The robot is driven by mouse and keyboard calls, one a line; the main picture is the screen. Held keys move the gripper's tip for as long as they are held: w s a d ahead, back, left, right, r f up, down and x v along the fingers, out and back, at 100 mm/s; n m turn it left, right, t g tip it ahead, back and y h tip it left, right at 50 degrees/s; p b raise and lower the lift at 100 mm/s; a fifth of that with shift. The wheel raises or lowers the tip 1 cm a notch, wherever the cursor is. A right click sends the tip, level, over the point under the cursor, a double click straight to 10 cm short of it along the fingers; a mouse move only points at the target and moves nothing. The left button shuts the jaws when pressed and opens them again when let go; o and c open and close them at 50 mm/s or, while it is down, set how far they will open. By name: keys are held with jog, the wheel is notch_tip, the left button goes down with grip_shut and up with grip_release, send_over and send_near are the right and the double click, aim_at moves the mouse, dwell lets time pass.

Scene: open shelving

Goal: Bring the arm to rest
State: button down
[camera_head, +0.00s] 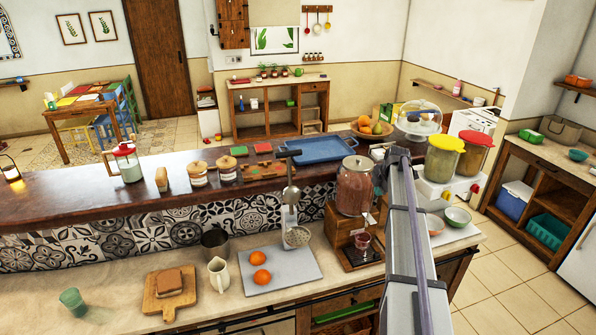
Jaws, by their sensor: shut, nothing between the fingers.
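A long grey link of my arm, with a purple strip along it, rises from the bottom edge at right of centre. It stretches over the counter to about the height of the blue tray (320,149). I cannot make out my gripper or its fingers in this view. The link hides part of the worktop and of the things behind it. Nothing is seen held by the arm.
Left of my arm stand a brown-filled dispenser (355,187), a metal ladle-like utensil (291,195) and a grey board (281,275) with two oranges. Red-lidded and yellow-lidded jars (441,160) stand close on its right. Tiled floor (510,275) is clear at right.

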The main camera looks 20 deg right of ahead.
jog(key=s+a+f+m+g+b, duration=0.1)
jog(key=s+a+f+m+b, duration=0.5)
jog(key=s+a, duration=0.4)
jog(key=s+a+f+m+g+b, duration=0.1)
jog(key=s+a+f+m+b, duration=0.4)
jog(key=s+a, duration=0.5)
jog(key=s+a+f+m+g+b, duration=0.2)
jog(key=s+a+f+m+b, duration=0.4)
jog(key=a, duration=1.3)
jog(key=shift+s+f+m+b, duration=0.3)
jog(key=shift+s+f+b, duration=1.3)
jog(key=shift+s+f, duration=0.65)
